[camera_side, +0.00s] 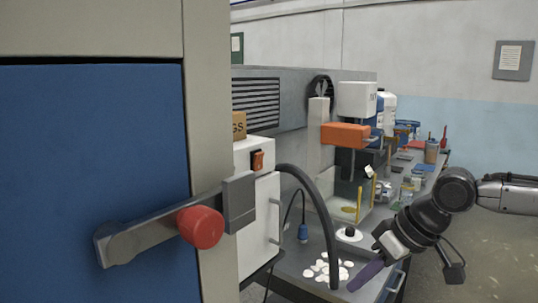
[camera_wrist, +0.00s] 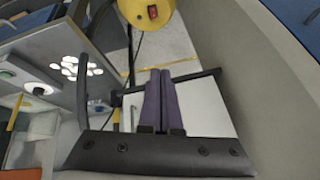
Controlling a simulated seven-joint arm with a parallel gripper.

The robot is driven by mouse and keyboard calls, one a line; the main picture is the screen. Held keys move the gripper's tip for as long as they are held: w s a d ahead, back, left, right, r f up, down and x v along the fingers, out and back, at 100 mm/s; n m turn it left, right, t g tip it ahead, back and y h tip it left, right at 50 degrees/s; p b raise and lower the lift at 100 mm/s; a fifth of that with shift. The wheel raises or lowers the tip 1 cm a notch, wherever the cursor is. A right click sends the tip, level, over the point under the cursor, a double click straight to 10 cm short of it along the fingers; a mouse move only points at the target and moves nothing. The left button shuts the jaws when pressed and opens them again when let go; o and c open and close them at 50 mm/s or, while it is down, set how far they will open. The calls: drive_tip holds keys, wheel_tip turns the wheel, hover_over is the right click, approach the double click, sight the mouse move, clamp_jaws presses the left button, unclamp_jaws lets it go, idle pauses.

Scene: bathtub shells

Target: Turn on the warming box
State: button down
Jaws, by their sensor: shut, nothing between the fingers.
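A white box, which I take to be the warming box (camera_side: 258,215), stands left of centre in the side view, with a grey handle on its door. An orange-red rocker switch (camera_side: 258,160) is near the top of its front; its on or off position is not clear. My gripper (camera_side: 354,286) is low and to the right of the box, apart from it, its purple fingers pointing down and left. In the wrist view my gripper (camera_wrist: 160,74) is shut and empty, its fingers side by side in front of a white panel (camera_wrist: 205,108).
A thick black hose (camera_side: 325,215) arches beside the box. White discs (camera_side: 328,268) lie on the grey bench. A blue cabinet with a red-knobbed lever (camera_side: 200,227) fills the left foreground. In the wrist view, a yellow round body (camera_wrist: 150,28) carries a red switch.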

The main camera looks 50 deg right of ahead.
drive_tip(key=w+d+r+m+t, duration=0.2)
drive_tip(key=w+r+m, duration=0.4)
drive_tip(key=r, duration=0.5)
drive_tip(key=w+d+r+m+t, duration=0.2)
drive_tip(key=w+r+m, duration=0.5)
drive_tip(key=r, duration=0.3)
drive_tip(key=w+d+r+m, duration=0.1)
drive_tip(key=w+d, duration=0.1)
drive_tip(key=d, duration=0.3)
drive_tip(key=shift+d+r+h, duration=0.25)
drive_tip(key=shift+h, duration=0.05)
drive_tip(key=shift+w+f, duration=0.1)
drive_tip(key=shift+w, duration=0.1)
approach(260, 160)
drive_tip(key=shift+x, duration=2.9)
